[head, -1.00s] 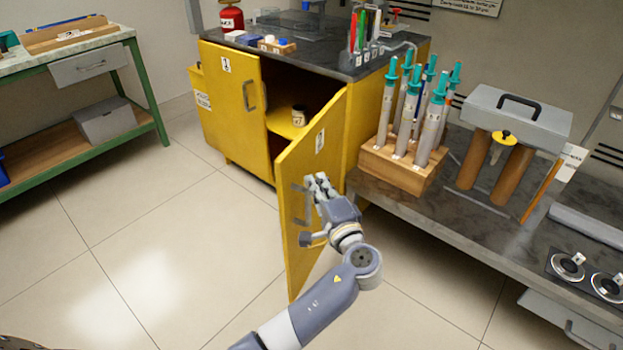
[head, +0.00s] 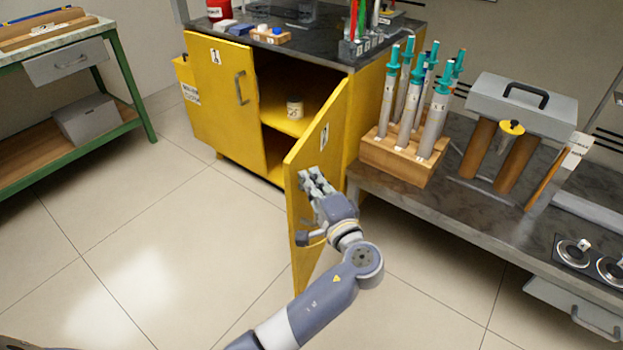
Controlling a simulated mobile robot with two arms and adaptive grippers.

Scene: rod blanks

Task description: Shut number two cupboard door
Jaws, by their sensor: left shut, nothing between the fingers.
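The yellow cupboard's right door (head: 330,112), with a number label that looks like 2, stands wide open and juts out toward me. Its outer face is turned to my arm. My left gripper (head: 311,174) is in front of that face, near the door's handle, most of which it hides. The fingers are shut with nothing between them. I cannot tell whether they touch the door. The left door (head: 222,95), labelled 1, is shut. My right gripper is not in view.
A small jar (head: 295,107) stands on the cupboard's inner shelf. The grey bench (head: 450,215) to the right holds a wooden rack (head: 395,160) of teal-topped tools, close to the door's hinge side. The floor (head: 150,230) left of the door is clear.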

